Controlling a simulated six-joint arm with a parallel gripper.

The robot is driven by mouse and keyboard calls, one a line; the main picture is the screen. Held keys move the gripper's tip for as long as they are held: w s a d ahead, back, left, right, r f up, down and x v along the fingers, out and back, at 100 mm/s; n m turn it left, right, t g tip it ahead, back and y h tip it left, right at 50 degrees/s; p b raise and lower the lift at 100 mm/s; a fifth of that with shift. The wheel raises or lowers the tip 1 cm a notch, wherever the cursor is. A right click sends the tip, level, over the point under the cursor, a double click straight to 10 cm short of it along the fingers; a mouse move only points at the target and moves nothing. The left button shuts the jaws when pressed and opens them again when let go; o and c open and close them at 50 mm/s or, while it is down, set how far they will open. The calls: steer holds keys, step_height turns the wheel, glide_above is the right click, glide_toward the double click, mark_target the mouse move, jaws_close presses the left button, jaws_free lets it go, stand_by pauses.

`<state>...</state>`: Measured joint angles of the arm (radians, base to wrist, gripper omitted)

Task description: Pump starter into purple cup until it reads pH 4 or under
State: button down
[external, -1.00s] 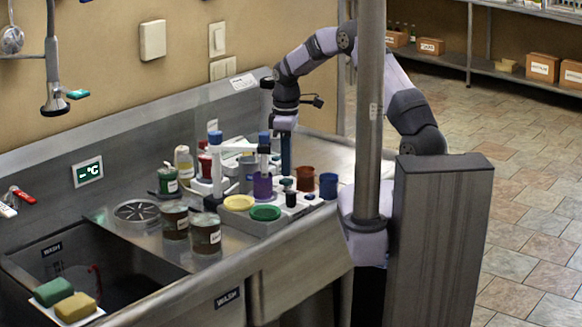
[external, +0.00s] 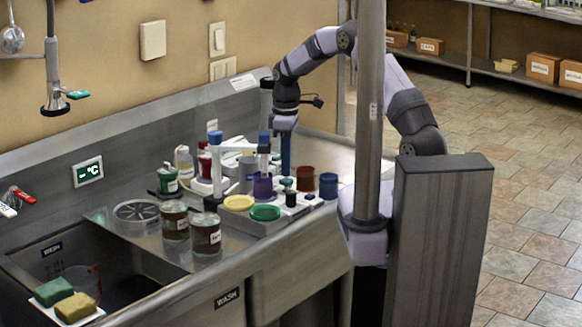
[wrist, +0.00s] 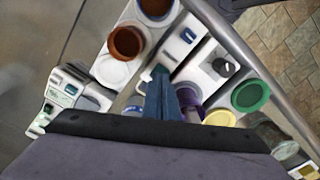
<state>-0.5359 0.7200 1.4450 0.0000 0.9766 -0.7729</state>
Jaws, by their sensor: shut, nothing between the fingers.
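The purple cup (external: 262,186) stands upright among the equipment on the steel counter, under a white arm with a blue-topped post. In the wrist view the purple cup (wrist: 191,112) is partly hidden behind my fingers. My gripper (external: 286,172) points down just right of and behind the cup, apart from it. Its blue fingers (wrist: 161,82) are shut and empty, over the white equipment. A white pump-like stand (external: 216,160) with a blue top is left of the cup. I cannot read any pH value or see the cup's contents.
A yellow lid (external: 239,203) and a green lid (external: 265,213) lie in front of the purple cup. A brown cup (external: 305,178) and a blue cup (external: 328,186) stand to its right. Two dark jars (external: 206,234) stand front left, near the sink. A white unit with a small display (wrist: 68,88) is at the wrist view's left.

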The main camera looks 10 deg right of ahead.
steer(key=shift+f+b, duration=0.6)
steer(key=shift+f, duration=0.75)
steer(key=shift+s+r, duration=0.1)
stand_by(0.3)
steer(key=shift+r+p, duration=2.8)
steer(key=shift+r, duration=0.7)
stand_by(1.2)
steer(key=shift+f+b, duration=2.25)
steer(key=shift+b, duration=0.5)
